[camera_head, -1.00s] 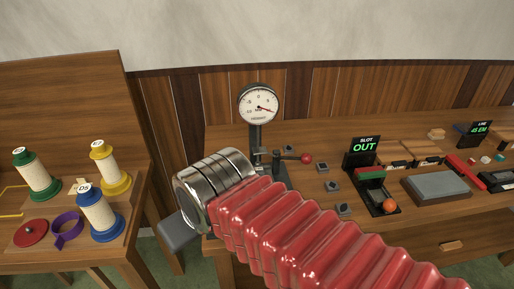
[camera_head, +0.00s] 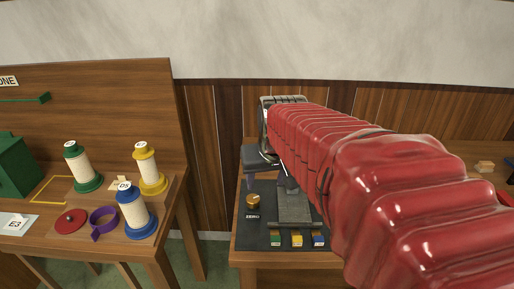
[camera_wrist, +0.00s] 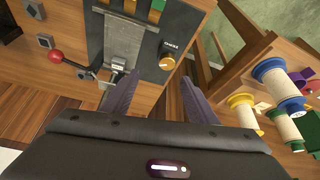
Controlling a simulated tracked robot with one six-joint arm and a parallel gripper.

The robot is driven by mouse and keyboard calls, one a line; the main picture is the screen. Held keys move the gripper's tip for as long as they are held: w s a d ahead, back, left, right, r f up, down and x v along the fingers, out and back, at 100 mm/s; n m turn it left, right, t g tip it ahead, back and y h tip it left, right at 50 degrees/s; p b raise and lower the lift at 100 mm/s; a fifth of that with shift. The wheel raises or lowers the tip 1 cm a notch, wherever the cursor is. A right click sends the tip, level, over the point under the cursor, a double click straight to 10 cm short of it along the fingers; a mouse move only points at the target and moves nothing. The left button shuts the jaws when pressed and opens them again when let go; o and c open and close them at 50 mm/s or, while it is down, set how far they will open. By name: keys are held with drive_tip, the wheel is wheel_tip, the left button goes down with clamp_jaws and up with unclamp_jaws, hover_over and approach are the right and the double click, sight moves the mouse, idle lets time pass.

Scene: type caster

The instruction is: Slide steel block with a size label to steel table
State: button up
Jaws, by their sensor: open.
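My gripper (camera_wrist: 155,78) is open and empty, its two dark fingers spread above the bench edge in the wrist view. In the head view only a dark part of it (camera_head: 258,158) shows past my red sleeve. A small steel block with a pale label (camera_wrist: 118,63) sits at the near end of a grey steel strip (camera_wrist: 123,38), just left of the left finger; I cannot read the label. The strip, likely the steel table, also shows in the head view (camera_head: 294,209). The block is hidden or unclear there.
A brass ZERO knob (camera_wrist: 167,63) stands beside the strip. A red-balled lever (camera_wrist: 57,57) and small dark-grey blocks (camera_wrist: 45,41) lie to the left. Coloured tabs (camera_head: 297,241) line the front. A side table holds spools (camera_head: 136,213). A floor gap separates the tables.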

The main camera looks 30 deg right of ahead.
drive_tip(key=w+d+f+m, duration=0.1)
drive_tip(key=d+f+m, duration=0.1)
drive_tip(key=d, duration=1)
drive_tip(key=shift+w+d+f+g+h, duration=0.15)
drive_tip(key=shift+w+d+g+h, duration=0.05)
drive_tip(key=shift+w+g+h, duration=0.2)
drive_tip(key=x, duration=1.4)
drive_tip(key=shift+a, duration=0.1)
drive_tip(key=c, duration=1.3)
drive_tip(key=shift+s, duration=0.1)
